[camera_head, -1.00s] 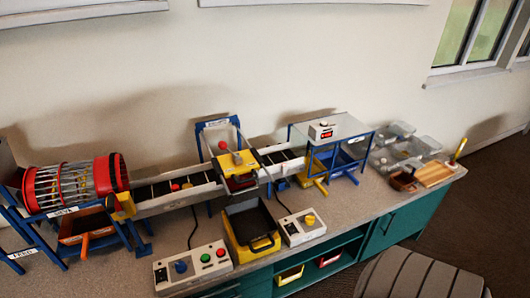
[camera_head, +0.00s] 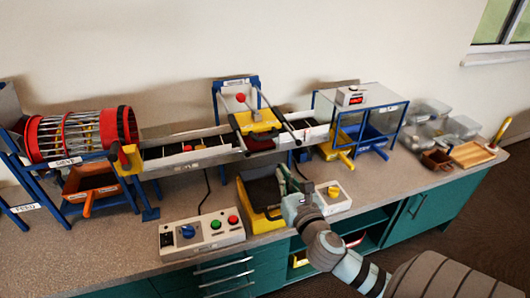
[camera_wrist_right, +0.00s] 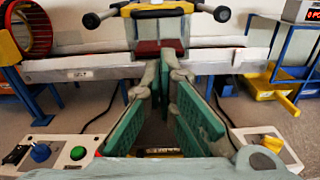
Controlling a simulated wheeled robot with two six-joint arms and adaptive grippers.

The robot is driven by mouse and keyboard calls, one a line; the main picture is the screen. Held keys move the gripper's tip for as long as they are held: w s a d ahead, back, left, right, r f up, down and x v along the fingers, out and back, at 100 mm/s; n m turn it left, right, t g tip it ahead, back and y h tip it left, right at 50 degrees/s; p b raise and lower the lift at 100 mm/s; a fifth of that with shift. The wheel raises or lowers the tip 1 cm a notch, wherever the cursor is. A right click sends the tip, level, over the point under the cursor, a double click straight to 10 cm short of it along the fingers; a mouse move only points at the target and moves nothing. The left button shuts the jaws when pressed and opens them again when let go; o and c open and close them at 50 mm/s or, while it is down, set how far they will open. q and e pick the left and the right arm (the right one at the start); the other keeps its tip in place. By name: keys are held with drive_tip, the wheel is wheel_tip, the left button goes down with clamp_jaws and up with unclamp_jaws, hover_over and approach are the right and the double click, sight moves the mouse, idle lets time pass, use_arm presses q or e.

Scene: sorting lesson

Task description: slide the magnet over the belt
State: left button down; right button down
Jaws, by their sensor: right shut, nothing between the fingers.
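The magnet is a yellow carriage (camera_head: 258,122) on two rails across the belt (camera_head: 160,152), with a red ball on the left and a dark bar handle on top. In the right wrist view the magnet (camera_wrist_right: 158,10) is at the top, its yellow front and dark handle knobs partly cut off. My right gripper (camera_head: 288,178) is in front of the belt, above the yellow bin, below and nearer than the magnet and apart from it. In the wrist view its green finger pads (camera_wrist_right: 165,95) hold nothing. My left gripper is not in view.
The yellow-rimmed bin (camera_head: 247,205) stands under my right gripper, between a left control box (camera_head: 202,234) and a right one (camera_head: 335,197). A red drum sieve (camera_head: 80,135) is left.

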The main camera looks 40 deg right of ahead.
drive_tip(key=b+x, duration=0.1)
drive_tip(key=x, duration=1.3)
drive_tip(key=shift+a+r+n, duration=0.15)
drive_tip(key=shift+r+n, duration=0.25)
